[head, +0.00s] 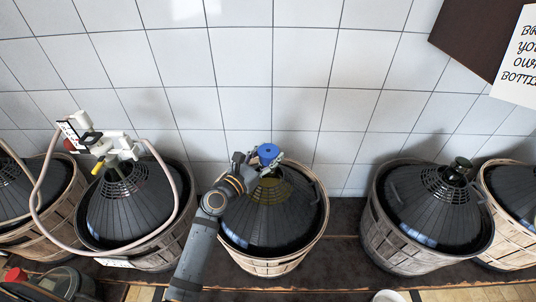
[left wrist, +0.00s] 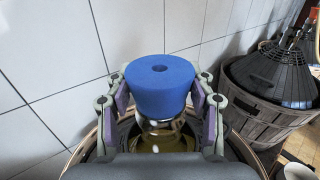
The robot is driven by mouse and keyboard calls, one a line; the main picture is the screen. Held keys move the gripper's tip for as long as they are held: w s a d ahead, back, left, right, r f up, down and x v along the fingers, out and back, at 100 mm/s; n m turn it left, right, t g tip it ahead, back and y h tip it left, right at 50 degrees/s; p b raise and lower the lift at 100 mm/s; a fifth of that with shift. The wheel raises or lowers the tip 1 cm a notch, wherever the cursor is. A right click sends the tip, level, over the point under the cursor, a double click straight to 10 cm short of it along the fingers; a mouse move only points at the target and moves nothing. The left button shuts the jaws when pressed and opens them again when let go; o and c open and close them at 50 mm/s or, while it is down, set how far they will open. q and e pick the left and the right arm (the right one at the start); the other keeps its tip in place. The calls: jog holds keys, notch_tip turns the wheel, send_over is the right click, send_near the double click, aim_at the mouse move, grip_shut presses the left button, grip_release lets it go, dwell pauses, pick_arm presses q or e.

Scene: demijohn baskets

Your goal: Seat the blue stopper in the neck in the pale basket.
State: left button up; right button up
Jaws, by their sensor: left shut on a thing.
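The blue stopper (head: 268,152) is a tapered plug with a small hole in its top. My left gripper (head: 261,164) is shut on it; the left wrist view shows the stopper (left wrist: 160,86) upright between the two purple-padded fingers. It is over the demijohn's glass neck (left wrist: 163,124) in the pale basket (head: 268,266). The neck is mostly hidden by the stopper and fingers, and I cannot tell whether the stopper touches it or is inside it. The demijohn has a dark ribbed cover (head: 270,215). My right gripper is not in view.
On the left stands a basketed demijohn (head: 125,205) with a white tap fitting (head: 90,137) and a looping hose (head: 47,180). On the right is a grey-brown basket (head: 405,245) with a dark-stoppered demijohn. A tiled wall (head: 300,70) rises close behind. A white cup (head: 387,296) is at the front.

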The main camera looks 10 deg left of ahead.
pick_arm(q)
jog(key=o, duration=1.2)
jog(key=shift+o, duration=0.2)
jog(key=shift+s+a, duration=0.15)
jog(key=shift+s, duration=0.1)
jog(key=v, duration=1.1)
jog(key=shift+s, duration=0.2)
